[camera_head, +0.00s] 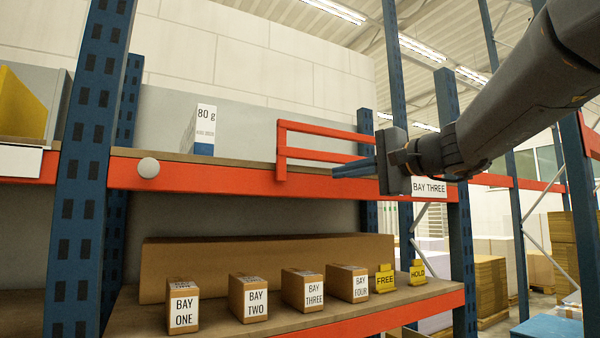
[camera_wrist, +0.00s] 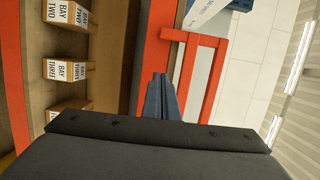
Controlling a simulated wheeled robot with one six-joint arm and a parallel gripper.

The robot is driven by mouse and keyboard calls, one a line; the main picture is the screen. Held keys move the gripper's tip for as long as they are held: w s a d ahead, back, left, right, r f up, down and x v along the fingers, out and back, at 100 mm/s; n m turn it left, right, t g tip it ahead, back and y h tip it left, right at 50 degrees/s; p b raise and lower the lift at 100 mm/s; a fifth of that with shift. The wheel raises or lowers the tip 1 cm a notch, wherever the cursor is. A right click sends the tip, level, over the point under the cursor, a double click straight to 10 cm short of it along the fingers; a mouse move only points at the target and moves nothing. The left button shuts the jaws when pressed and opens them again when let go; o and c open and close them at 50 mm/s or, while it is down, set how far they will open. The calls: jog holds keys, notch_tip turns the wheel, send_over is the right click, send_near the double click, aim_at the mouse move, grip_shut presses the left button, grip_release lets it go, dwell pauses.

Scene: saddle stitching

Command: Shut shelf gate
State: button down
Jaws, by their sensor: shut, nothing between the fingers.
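The shelf gate is a red frame (camera_head: 281,152) with an upright at its left end and two rails running right. It stands at the right part of the upper shelf, its upright overlapping the orange beam (camera_head: 225,179). The opening left of it is uncovered. It also shows in the wrist view (camera_wrist: 213,77). My gripper (camera_head: 335,172) is shut and empty, with its blue fingers in front of the lower rail near the beam. In the wrist view the fingertips (camera_wrist: 159,76) lie beside the frame; I cannot tell whether they touch it. The gate's right end is hidden behind my gripper.
A round white knob (camera_head: 148,167) sits on the beam at the left. A white and blue "80 g" box (camera_head: 203,131) stands on the upper shelf. Below are several bay-labelled boxes (camera_head: 183,305) and yellow tags (camera_head: 384,279). A blue rack post (camera_head: 90,150) stands left.

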jog(key=p+x, duration=0.1)
jog(key=x, duration=0.2)
jog(key=r+p+x, duration=0.1)
jog(key=p+x, duration=0.1)
jog(key=x, duration=0.1)
jog(key=r+p+x, duration=0.1)
jog(key=x, duration=0.2)
jog(key=shift+w+a, duration=0.1)
jog(key=shift+a, duration=0.15)
jog(key=a+p, duration=0.1)
jog(key=s+a+p, duration=0.1)
jog(key=a, duration=0.1)
jog(key=shift+s+a+f, duration=0.1)
jog(key=shift+s+a, duration=0.15)
jog(key=shift+a, duration=0.1)
